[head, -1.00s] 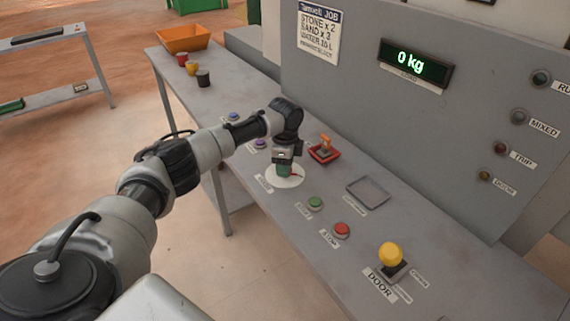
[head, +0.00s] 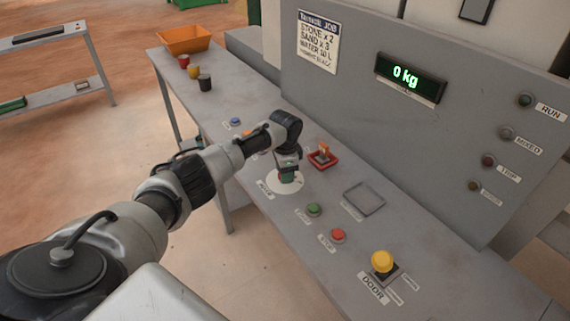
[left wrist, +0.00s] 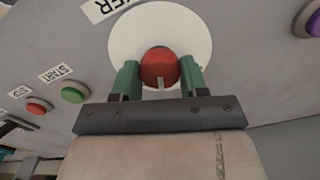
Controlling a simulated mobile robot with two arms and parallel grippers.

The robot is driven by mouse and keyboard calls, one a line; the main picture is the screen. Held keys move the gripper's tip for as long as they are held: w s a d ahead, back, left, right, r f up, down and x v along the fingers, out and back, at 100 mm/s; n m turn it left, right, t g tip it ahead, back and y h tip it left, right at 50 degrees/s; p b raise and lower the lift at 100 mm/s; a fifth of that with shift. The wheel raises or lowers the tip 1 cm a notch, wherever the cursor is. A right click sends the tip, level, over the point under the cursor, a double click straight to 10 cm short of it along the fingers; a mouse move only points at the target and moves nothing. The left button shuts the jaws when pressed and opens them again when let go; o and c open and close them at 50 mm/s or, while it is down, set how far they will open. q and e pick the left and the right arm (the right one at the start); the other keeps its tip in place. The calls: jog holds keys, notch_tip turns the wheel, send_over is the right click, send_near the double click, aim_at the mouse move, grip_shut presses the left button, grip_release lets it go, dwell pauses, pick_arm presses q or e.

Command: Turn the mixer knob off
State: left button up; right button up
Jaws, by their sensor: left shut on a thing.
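The mixer knob (left wrist: 159,62) is a red round cap with a pale pointer mark, set on a white dial disc (left wrist: 200,30). In the left wrist view a label ending in "ER" lies beside the disc. The disc also shows in the head view (head: 271,186), in the middle of the console top. My left gripper (head: 287,178) points down over it, its green fingers on both sides of the knob and shut on it. In the head view the fingers hide the knob. The pointer's setting cannot be read. My right gripper is not in view.
The display (head: 408,77) reads 0 kg. Several cups and an orange bin (head: 184,41) stand farther left.

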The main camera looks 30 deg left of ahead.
pick_arm(q)
jog(key=n+p, duration=0.1)
jog(key=n, duration=0.1)
jog(key=n+p, duration=0.1)
jog(key=shift+r+n+p, duration=0.2)
jog(key=shift+n+p, duration=0.1)
jog(key=shift+n, duration=0.1)
jog(key=n+p, duration=0.1)
jog(key=n, duration=0.1)
jog(key=shift+n+p, duration=0.3)
jog(key=n+p, duration=0.1)
jog(key=n, duration=0.2)
jog(key=shift+f+n+p, duration=0.1)
jog(key=shift+n+p, duration=0.6)
jog(key=shift+n, duration=0.8)
jog(key=shift+w, duration=0.1)
jog(key=o, duration=0.9)
